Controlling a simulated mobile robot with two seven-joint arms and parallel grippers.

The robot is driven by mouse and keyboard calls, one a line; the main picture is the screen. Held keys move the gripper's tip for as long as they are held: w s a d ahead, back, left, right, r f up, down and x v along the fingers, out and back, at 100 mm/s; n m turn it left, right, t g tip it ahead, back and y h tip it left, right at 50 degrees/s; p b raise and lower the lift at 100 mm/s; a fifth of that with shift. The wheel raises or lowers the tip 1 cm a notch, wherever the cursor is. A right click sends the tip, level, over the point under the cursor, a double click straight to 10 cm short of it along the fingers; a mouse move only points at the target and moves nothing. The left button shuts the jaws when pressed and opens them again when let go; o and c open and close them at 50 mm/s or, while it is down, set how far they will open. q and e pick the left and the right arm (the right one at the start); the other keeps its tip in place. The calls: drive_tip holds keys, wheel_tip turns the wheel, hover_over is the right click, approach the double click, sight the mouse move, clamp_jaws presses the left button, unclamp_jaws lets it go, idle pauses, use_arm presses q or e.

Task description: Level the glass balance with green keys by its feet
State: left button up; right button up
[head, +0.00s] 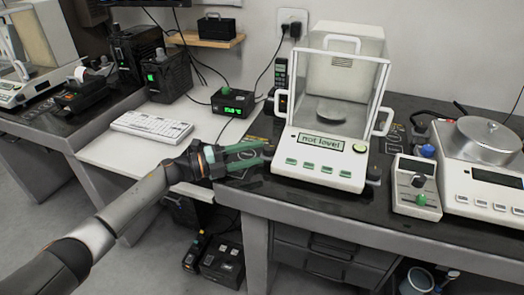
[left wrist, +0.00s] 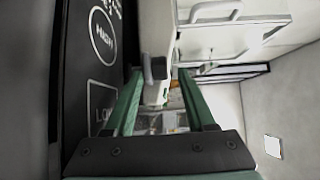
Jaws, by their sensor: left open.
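The glass balance (head: 327,140) with green keys (head: 318,165) stands on the dark-topped table; its display (head: 321,140) reads "not level". A small round green spot (head: 359,147) sits beside the display. A dark foot (head: 373,174) shows at its front right corner. My left gripper (head: 268,153) is open at the balance's left side, its green fingers pointing right toward it. In the left wrist view a dark foot (left wrist: 156,69) on the balance's white body appears between the fingertips (left wrist: 158,76); I cannot tell whether they touch it. My right gripper is out of view.
A control box (head: 416,187) with knobs and a second balance (head: 480,165) stand close on the right. A keyboard (head: 151,126) lies on the lower white desk to the left. A black box with a green display (head: 233,101) stands behind my left gripper.

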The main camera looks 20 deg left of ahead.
use_arm(q)
drive_tip(key=v, duration=0.9)
drive_tip(key=shift+s+a, duration=0.2)
